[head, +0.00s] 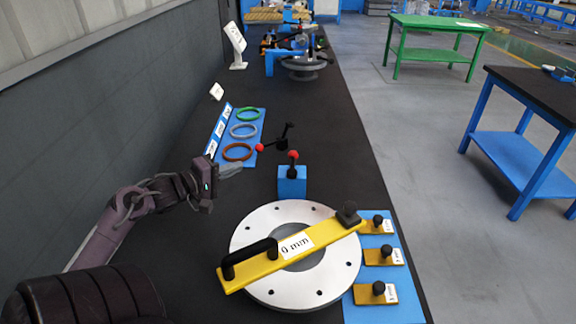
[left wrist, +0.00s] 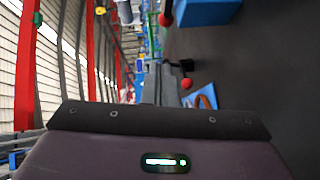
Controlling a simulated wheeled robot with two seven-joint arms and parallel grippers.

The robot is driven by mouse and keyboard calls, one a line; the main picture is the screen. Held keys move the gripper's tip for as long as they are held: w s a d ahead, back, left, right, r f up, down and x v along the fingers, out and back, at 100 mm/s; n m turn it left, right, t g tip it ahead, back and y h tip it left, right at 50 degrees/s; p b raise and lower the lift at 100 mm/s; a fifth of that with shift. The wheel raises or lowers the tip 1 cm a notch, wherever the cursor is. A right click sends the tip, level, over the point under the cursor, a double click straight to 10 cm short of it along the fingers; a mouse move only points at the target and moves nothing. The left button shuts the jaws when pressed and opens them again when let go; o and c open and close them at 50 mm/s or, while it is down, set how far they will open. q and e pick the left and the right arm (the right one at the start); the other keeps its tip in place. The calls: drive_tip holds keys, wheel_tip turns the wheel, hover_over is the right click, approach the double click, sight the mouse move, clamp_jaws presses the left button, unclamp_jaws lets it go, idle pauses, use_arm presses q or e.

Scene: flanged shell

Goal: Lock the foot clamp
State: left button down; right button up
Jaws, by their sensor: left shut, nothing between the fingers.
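A blue block (head: 291,183) with a black post and a red ball knob (head: 293,154) stands behind the flanged shell. Just behind it is a small black clamp-like lever (head: 281,143) with a red ball at its left end. I cannot tell which is the foot clamp. The block (left wrist: 205,10) and the lever's red ball (left wrist: 187,83) also show in the left wrist view. My left gripper (head: 232,168) is shut and empty, left of the block and touching neither. My right gripper is not in view.
The round grey flange (head: 245,240) carries a yellow bar (head: 245,273) marked 0 mm. Yellow knobbed plates lie on a blue mat (head: 366,312) at right. Green, grey and brown rings (head: 237,152) lie on another blue mat. A wall runs along the left.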

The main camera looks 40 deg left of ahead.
use_arm(q)
drive_tip(key=f, duration=0.1)
drive_tip(key=b, duration=0.1)
approach(291, 158)
drive_tip(key=w+a, duration=0.3)
drive_tip(key=w, duration=0.1)
drive_tip(key=shift+w+d+f, duration=0.25)
drive_tip(key=shift+w+d, duration=0.25)
drive_tip(key=shift+d, duration=0.3)
drive_tip(key=shift+w+d+f, duration=0.25)
drive_tip(key=shift+w+d, duration=0.25)
drive_tip(key=shift+d, duration=0.35)
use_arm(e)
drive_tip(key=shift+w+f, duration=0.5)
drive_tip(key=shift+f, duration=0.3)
